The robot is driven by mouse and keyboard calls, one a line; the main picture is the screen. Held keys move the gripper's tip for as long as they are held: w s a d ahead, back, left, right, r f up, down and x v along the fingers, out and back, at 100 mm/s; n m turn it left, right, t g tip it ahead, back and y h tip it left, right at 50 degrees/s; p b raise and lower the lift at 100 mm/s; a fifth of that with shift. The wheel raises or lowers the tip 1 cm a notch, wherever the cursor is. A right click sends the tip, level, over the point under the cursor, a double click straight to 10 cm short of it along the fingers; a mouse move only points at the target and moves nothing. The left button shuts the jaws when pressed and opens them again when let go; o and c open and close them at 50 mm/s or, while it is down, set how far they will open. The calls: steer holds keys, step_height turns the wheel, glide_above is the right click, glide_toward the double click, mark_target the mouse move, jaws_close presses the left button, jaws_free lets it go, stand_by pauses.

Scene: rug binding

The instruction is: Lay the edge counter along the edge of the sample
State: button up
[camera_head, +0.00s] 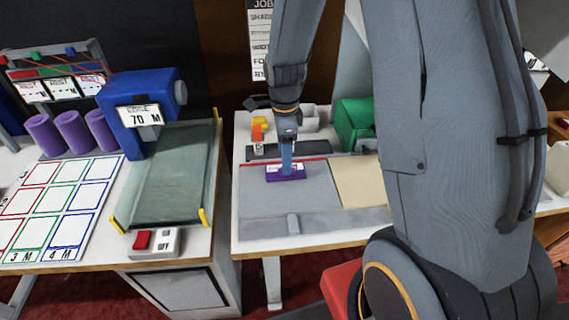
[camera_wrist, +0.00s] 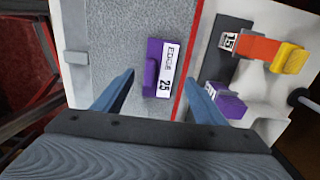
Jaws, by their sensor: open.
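The edge counter is a purple block (camera_wrist: 151,66) with a white label reading "EDGE 25". It lies flat on the grey sample (camera_wrist: 122,40), lengthwise beside its red edge (camera_wrist: 187,60), with the label side close to the red. In the head view the purple counter (camera_head: 287,179) is on the sample (camera_head: 315,187), just below the red edge line (camera_head: 310,160). My gripper (camera_wrist: 163,80) is open, pointing down, one finger on each side of the counter. In the head view my gripper (camera_head: 285,165) is directly over the counter, partly hiding it. Whether a finger touches it is unclear.
A green box (camera_head: 356,122) stands behind. A beige piece (camera_head: 360,180) lies right. A blue machine (camera_head: 140,95) stands on the left table.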

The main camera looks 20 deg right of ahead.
step_height(320, 180, up, 7)
steer(key=b, duration=0.1)
steer(key=s+n, duration=1.5)
steer(key=n, duration=0.5)
steer(key=shift+r+t, duration=0.4)
stand_by(0.6)
